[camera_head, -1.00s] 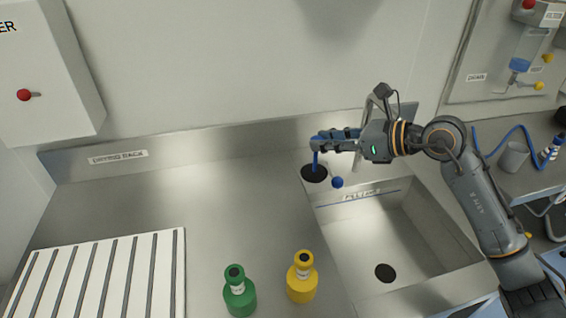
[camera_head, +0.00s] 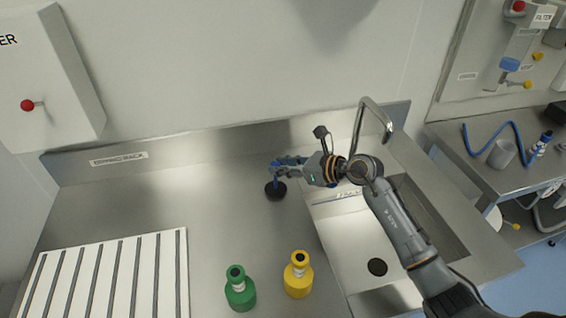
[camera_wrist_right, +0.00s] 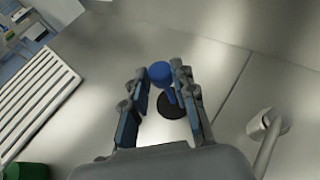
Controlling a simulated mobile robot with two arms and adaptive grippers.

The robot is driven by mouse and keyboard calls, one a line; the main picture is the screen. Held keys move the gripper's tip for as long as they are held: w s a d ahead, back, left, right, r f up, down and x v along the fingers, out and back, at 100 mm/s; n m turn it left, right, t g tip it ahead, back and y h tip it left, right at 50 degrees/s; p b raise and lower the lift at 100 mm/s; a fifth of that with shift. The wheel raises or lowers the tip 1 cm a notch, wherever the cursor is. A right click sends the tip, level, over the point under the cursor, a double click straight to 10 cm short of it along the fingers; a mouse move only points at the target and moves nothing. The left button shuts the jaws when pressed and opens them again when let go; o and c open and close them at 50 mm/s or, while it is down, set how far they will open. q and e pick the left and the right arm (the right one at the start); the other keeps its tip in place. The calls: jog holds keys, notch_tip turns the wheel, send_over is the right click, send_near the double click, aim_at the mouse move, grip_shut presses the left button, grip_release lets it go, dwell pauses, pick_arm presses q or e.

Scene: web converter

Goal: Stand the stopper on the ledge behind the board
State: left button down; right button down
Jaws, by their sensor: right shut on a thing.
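The stopper (camera_head: 275,192) is a black disc with a blue stem. My right gripper (camera_head: 277,172) is shut on its stem and holds it disc down over the steel counter, left of the sink. In the right wrist view the stopper's blue knob (camera_wrist_right: 160,72) shows between the fingers, with the black disc below. I cannot tell whether the disc touches the counter. The white slatted board (camera_head: 110,275) lies at the front left. The ledge (camera_head: 190,146) runs along the wall behind it, with a drying rack label. My left gripper is not in view.
A green bottle (camera_head: 239,290) and a yellow bottle (camera_head: 298,276) stand right of the board. The sink (camera_head: 350,235) and its tap (camera_head: 372,115) are to the right. The counter between the board and the ledge is clear. A wall box (camera_head: 55,85) with a red knob hangs at left.

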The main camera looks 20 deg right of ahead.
jog(key=shift+f, duration=0.15)
jog(key=c, duration=1.1)
grip_release()
